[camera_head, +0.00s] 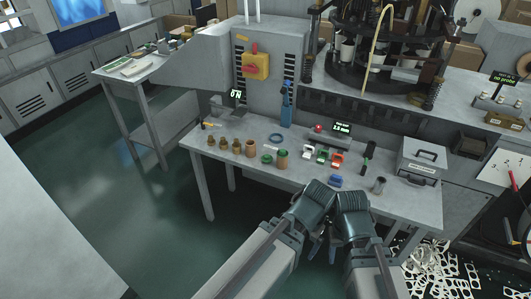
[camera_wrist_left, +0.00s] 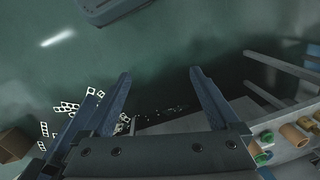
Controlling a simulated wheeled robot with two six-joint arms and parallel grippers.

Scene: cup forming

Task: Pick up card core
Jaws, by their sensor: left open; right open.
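Several small brown, brass and tan cylinders stand on the grey workbench (camera_head: 410,198). One tan cylinder (camera_head: 282,160) looks like a card core, but I cannot tell for sure which piece it is. Tan cylinders also show at the lower right of the left wrist view (camera_wrist_left: 294,135). My left gripper (camera_wrist_left: 160,75) is open and empty, its fingers apart over the floor. In the head view both grippers hang in front of the bench's near edge, apart from the cylinders. My right gripper (camera_head: 345,238) is open; its fingertips are hard to make out.
Red, green and white pieces (camera_head: 322,154), a blue piece (camera_head: 335,181) and a dark cup (camera_head: 379,185) share the bench. A grey lidded box (camera_head: 422,160) stands at its right end. A machine rises behind. White scrap pieces (camera_head: 432,262) litter the floor at right.

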